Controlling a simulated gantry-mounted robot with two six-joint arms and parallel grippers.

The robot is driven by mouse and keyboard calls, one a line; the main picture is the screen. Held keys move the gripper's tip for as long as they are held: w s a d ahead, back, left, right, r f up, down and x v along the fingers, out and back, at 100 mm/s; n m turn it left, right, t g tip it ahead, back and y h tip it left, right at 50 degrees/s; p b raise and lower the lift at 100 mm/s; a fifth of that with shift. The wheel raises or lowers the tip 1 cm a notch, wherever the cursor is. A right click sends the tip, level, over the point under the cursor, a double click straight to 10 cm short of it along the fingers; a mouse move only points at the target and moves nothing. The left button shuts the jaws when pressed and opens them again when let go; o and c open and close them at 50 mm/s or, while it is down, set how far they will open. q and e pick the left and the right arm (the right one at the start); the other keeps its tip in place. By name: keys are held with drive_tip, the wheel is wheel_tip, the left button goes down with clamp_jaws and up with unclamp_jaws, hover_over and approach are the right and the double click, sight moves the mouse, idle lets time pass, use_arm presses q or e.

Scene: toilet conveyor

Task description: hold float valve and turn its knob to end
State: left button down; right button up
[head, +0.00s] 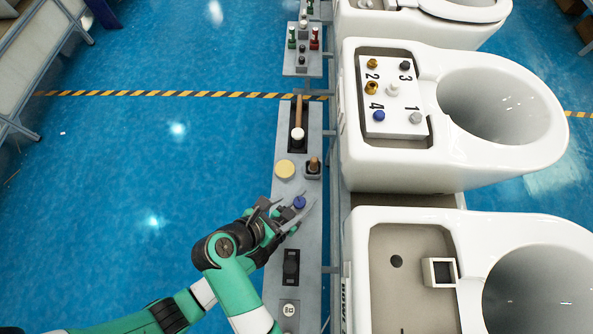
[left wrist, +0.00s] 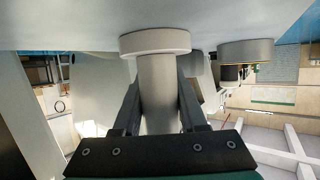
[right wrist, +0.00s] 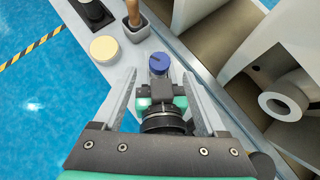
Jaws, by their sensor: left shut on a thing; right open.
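The float valve stands upright on the grey panel, its blue knob (head: 299,202) on top. In the left wrist view, which is upside down, its grey cylindrical body (left wrist: 159,90) rises from a round flange. My left gripper (left wrist: 160,105) is shut on this body, one finger on each side. My right gripper (right wrist: 158,74) is open above; its fingertips are on either side of the blue knob (right wrist: 159,62), with gaps. In the right wrist view a dark round part of my left wrist lies between the right fingers. The two grippers overlap in the head view.
On the long panel (head: 282,258) are a yellow disc (head: 285,169), a brown-handled part (head: 313,165) and a black switch (head: 291,266). White toilets (head: 490,180) stand to the right, one carrying a numbered plate (head: 375,126). Blue floor lies open left.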

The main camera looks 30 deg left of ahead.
sight(299, 202)
drive_tip(key=x, duration=0.6)
clamp_jaws()
